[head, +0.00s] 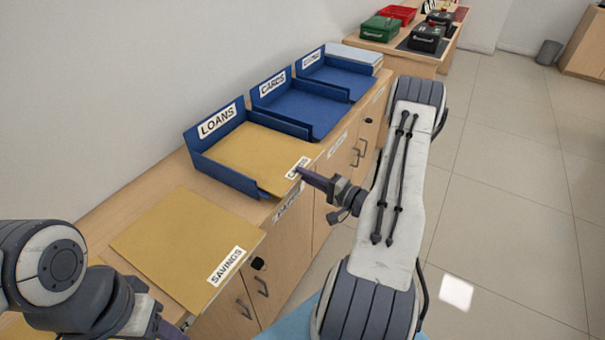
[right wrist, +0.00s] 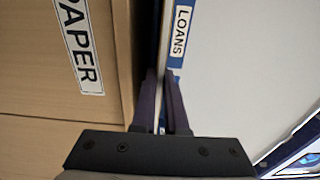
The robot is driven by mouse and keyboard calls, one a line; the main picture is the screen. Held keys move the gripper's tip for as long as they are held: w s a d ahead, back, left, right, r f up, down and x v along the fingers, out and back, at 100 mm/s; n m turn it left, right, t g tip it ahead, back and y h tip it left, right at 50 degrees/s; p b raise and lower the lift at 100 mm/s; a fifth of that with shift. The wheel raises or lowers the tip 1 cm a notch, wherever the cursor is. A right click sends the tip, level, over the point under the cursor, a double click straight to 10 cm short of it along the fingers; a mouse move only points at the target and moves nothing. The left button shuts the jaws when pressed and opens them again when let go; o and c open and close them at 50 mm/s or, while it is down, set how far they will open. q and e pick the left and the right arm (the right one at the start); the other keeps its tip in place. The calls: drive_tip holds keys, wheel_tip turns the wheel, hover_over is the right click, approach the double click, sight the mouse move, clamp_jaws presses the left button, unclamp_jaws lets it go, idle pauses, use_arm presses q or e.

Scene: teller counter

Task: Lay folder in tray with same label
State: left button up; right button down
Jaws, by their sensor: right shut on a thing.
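A tan folder (head: 245,152) lies in or just over the blue LOANS tray (head: 228,178), its front corner sticking out past the tray's open front. The white label (head: 297,167) on that corner is partly covered and too small to read surely. My right gripper (head: 300,172) is shut on this front edge. In the right wrist view its fingers (right wrist: 160,115) meet at the tray's front, with the LOANS sign (right wrist: 180,32) behind. The CARDS tray (head: 303,108) and a third blue tray (head: 338,78) look empty. My left gripper (head: 150,322) is at the bottom left, its fingertips out of sight.
A tan folder labelled SAVINGS (head: 180,240) lies on the counter before the trays. A pale stack (head: 355,57) stands beyond them. Cabinet doors (head: 270,268) with handles and a PAPER label (right wrist: 78,45) lie below. Boxes (head: 381,29) stand on a farther desk.

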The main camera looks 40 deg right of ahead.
drive_tip(key=shift+r, duration=0.1)
idle(0.7)
wheel_tip(320, 180, up, 3)
drive_tip(key=p, duration=0.2)
drive_tip(key=shift+p, duration=0.4)
drive_tip(key=shift+s+d, duration=0.15)
drive_tip(key=shift+s, duration=0.1)
drive_tip(key=s+d+r+p, duration=0.2)
drive_tip(key=s+p, duration=0.1)
drive_tip(key=s, duration=0.3)
drive_tip(key=s+d+r+p, duration=0.2)
drive_tip(key=s, duration=0.4)
drive_tip(key=shift+s+r+p, duration=0.15)
drive_tip(key=shift+s+p, duration=0.25)
